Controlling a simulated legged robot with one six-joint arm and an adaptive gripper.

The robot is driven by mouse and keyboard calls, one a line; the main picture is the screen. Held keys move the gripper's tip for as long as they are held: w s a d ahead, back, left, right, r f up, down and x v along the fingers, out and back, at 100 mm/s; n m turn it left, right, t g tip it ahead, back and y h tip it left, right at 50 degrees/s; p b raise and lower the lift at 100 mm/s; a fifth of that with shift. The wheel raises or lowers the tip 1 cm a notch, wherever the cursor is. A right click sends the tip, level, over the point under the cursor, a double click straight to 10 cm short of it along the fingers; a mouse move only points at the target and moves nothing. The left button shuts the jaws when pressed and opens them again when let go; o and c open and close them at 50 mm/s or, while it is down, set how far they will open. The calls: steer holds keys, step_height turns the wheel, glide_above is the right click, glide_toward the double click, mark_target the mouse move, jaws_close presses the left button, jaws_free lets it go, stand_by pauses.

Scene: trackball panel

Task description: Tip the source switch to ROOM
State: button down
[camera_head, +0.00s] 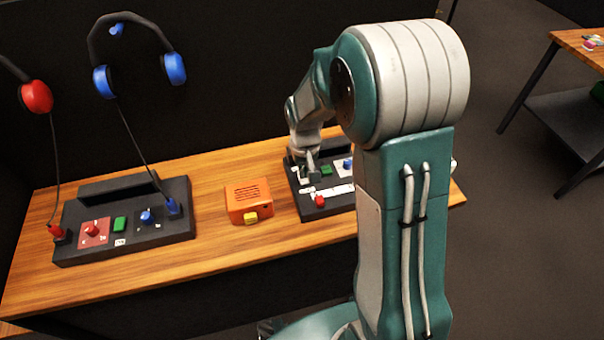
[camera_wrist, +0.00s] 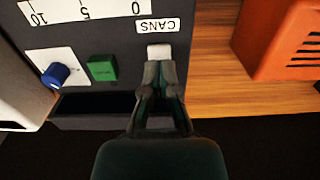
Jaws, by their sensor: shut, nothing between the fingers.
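The dark control panel (camera_head: 304,203) lies at the right of the wooden bench and fills the upper left of the wrist view (camera_wrist: 118,45). A small pale switch (camera_wrist: 159,51) sits near the panel's edge, beside a white label reading CANS (camera_wrist: 158,25). No ROOM label is visible; my fingers cover the area on the switch's other side. My gripper (camera_wrist: 160,68) is shut and empty, its fingertips right at the switch; I cannot tell whether they touch it. In the head view my gripper (camera_head: 312,164) is over the panel's far left part.
The same panel has a green button (camera_wrist: 102,67), a blue knob (camera_wrist: 55,75), a scale strip (camera_wrist: 85,8) and a red cap (camera_head: 320,200). An orange box (camera_head: 248,200) stands to its left. Farther left is another panel (camera_head: 150,240) with headphones hanging above.

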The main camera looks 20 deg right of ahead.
mark_target(304, 180)
steer(key=shift+r, duration=2.75)
steer(key=s+r+t, duration=0.2)
steer(key=s+r, duration=0.6)
steer(key=s, duration=0.2)
steer(key=s+r+t, duration=0.3)
steer(key=s+r, duration=0.5)
steer(key=s, duration=0.3)
steer(key=shift+t, duration=0.3)
